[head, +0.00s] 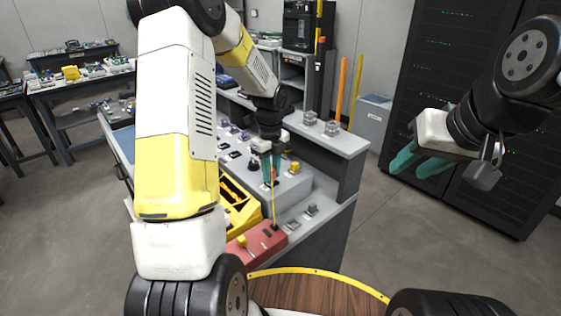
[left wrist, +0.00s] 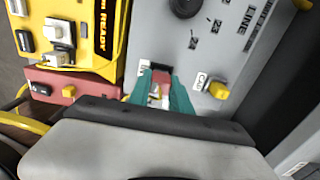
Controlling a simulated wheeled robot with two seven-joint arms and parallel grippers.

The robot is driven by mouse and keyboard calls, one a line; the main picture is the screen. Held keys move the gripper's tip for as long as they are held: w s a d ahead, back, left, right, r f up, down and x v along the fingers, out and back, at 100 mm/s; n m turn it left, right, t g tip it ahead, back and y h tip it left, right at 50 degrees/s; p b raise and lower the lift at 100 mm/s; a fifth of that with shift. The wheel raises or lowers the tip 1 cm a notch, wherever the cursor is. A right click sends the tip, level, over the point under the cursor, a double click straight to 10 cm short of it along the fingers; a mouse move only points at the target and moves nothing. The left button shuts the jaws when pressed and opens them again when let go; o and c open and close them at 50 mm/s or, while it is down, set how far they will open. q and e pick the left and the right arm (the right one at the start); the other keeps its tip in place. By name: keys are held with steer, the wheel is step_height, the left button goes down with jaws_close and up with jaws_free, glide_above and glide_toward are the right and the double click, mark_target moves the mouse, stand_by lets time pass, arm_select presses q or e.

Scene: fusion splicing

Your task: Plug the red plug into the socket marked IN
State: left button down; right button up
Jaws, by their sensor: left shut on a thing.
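My left gripper (head: 270,178) is shut on the red plug (left wrist: 161,88), with its teal fingers on either side of it. The plug is just in front of a dark socket opening (left wrist: 158,68) in the grey panel (left wrist: 200,45). I cannot tell whether its tip touches or has entered the opening, and no IN mark is legible. A yellow cable (head: 273,205) runs from the plug down to a red box (head: 257,246). My right gripper (head: 412,165) is empty in the air at the right, its teal fingers apart.
A yellow knob (left wrist: 218,90) is right of the opening. A yellow unit (head: 240,213) marked READY stands beside the grey panel, near the red box. A grey ledge (head: 335,140) rises behind. A round wooden top (head: 320,292) is in front. Free floor lies at the right.

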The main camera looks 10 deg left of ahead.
arm_select(q)
steer(key=shift+f, duration=0.5)
stand_by(0.5)
steer(key=c, duration=1.1)
jaws_free()
